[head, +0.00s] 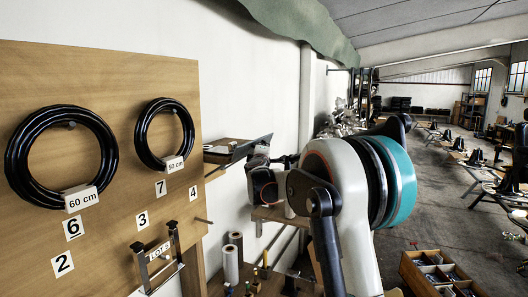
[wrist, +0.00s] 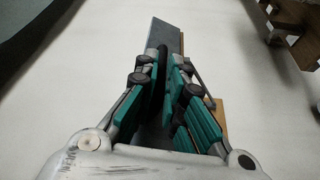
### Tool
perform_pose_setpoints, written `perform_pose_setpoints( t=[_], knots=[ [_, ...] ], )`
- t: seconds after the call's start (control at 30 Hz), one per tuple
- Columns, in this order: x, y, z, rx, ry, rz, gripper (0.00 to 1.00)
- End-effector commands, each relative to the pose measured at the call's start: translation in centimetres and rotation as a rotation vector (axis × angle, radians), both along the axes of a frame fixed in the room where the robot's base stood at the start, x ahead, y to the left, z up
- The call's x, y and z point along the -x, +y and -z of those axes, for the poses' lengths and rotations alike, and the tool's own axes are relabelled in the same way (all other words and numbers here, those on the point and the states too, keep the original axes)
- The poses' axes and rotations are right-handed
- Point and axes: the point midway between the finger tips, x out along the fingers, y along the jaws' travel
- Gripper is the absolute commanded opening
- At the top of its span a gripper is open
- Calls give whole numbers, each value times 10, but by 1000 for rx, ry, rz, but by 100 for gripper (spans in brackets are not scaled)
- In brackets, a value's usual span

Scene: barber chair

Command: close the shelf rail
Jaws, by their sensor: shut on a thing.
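The shelf rail (head: 250,147) is a thin dark grey strip along the edge of a small wooden wall shelf (head: 216,158) in the head view. It slants up to the right, tilted outward from the shelf. In the wrist view the rail (wrist: 168,36) runs up between the teal finger pads of my gripper (wrist: 168,80). The gripper is shut on the rail, with one finger on each side. In the head view my wrist and arm come in from the right and partly hide the gripper and the shelf's right end. The shelf's wooden edge (wrist: 222,106) shows right of the fingers.
A wooden board (head: 110,130) with black cable coils (head: 62,155) stands at the left. Below the shelf are a lower wooden shelf (head: 275,214) and rolls (head: 231,262). A divided wooden box (head: 435,272) stands at lower right. Open floor lies to the right.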

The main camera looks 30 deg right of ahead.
Motion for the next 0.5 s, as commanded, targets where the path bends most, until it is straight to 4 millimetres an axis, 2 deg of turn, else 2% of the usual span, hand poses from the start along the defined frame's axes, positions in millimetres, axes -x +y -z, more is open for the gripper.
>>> perform_pose_setpoints(
  t=[0.5],
  knots=[
    [-10, 8, -18, 203, 259, -1, 0]
  ],
)
